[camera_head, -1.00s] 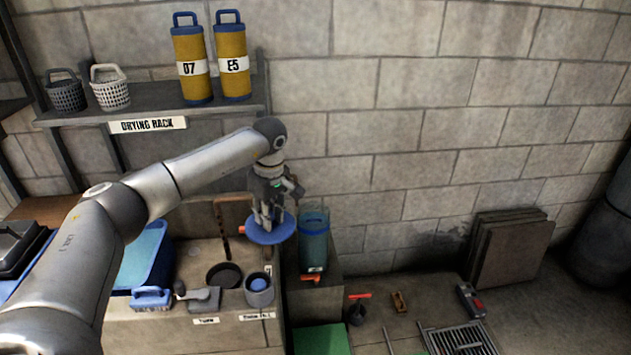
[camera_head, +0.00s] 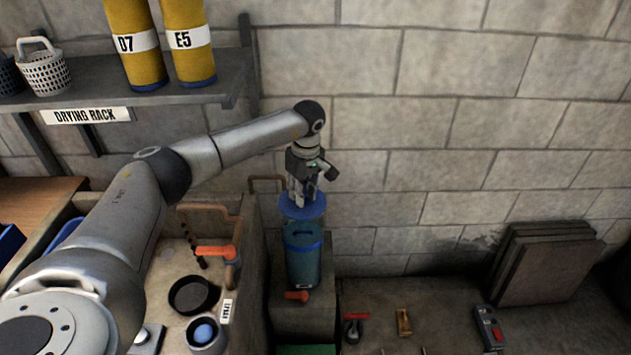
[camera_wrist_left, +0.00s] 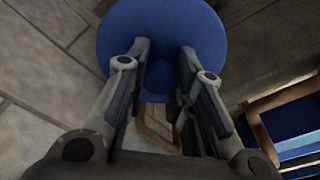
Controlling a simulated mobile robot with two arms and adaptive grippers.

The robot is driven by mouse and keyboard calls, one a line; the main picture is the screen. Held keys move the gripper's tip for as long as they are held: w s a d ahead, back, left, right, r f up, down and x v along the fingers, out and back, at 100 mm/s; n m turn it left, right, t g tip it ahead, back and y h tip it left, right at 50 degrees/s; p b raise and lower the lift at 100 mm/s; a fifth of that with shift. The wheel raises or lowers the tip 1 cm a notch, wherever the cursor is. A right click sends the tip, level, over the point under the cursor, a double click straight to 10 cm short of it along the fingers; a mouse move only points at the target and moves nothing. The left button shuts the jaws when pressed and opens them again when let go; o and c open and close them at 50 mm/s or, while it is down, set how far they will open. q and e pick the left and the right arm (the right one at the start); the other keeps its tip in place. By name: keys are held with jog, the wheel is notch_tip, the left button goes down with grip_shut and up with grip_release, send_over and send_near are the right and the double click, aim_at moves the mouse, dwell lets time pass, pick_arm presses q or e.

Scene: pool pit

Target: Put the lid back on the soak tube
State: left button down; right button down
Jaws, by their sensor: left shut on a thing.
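The lid (camera_head: 303,207) is a round blue disc. My left gripper (camera_head: 301,196) is shut on it and holds it from above. In the left wrist view the lid (camera_wrist_left: 160,25) spreads beyond the two fingers, with its blue knob between them. The soak tube (camera_head: 303,262) is a teal, see-through cylinder with a blue band near its top. It stands upright on a stone ledge. The lid hangs over the tube, and a gap shows between them in the head view. Whether the two are exactly in line, I cannot tell. My right gripper is in neither view.
An orange-handled valve (camera_head: 217,251) and a black pan (camera_head: 193,294) are left of the tube on the stone counter. An orange tap (camera_head: 297,295) is at the tube's foot. The block wall (camera_head: 430,120) is behind. Grey slabs (camera_head: 540,263) lean at right.

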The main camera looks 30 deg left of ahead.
pick_arm(q)
jog(key=shift+s+r, duration=0.1)
jog(key=shift+s, duration=0.35)
jog(key=shift+s+b, duration=0.2)
jog(key=shift+b, duration=0.15)
jog(key=f, duration=0.1)
jog(key=f+b, duration=0.1)
jog(key=f, duration=0.1)
jog(key=shift+w+b, duration=0.25)
jog(key=shift+b, duration=0.05)
notch_tip(320, 180, down, 2)
jog(key=shift+s+f+b, duration=0.1)
jog(key=shift+b, duration=0.7)
jog(key=shift+f, duration=0.45)
jog(key=shift+r, duration=0.1)
jog(key=shift+f, duration=0.2)
dwell(0.4)
